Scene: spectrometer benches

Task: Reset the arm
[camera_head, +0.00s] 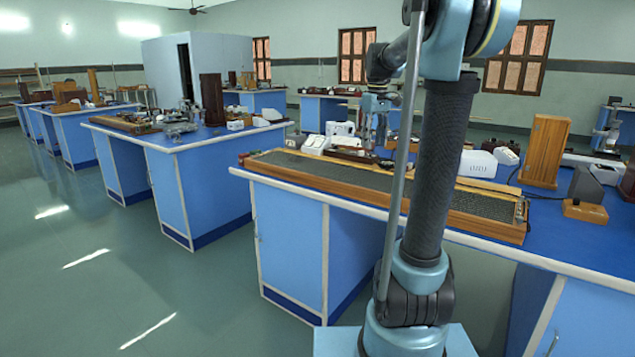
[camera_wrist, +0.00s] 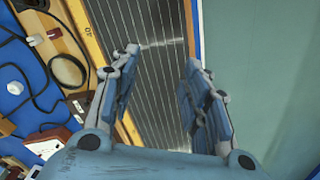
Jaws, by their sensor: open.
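My arm rises in front of the nearest blue bench (camera_head: 310,183) in the head view, folded at the top, with part of it cut off by the upper edge. My gripper (camera_wrist: 160,75) is open in the wrist view, its two fingers apart with nothing between them. The same board (camera_head: 330,172) lies along the front of the bench in the head view.
A black cable (camera_wrist: 40,75) lies left of the board in the wrist view. Another blue bench (camera_head: 200,143) stands left, with open floor (camera_head: 110,270) before it.

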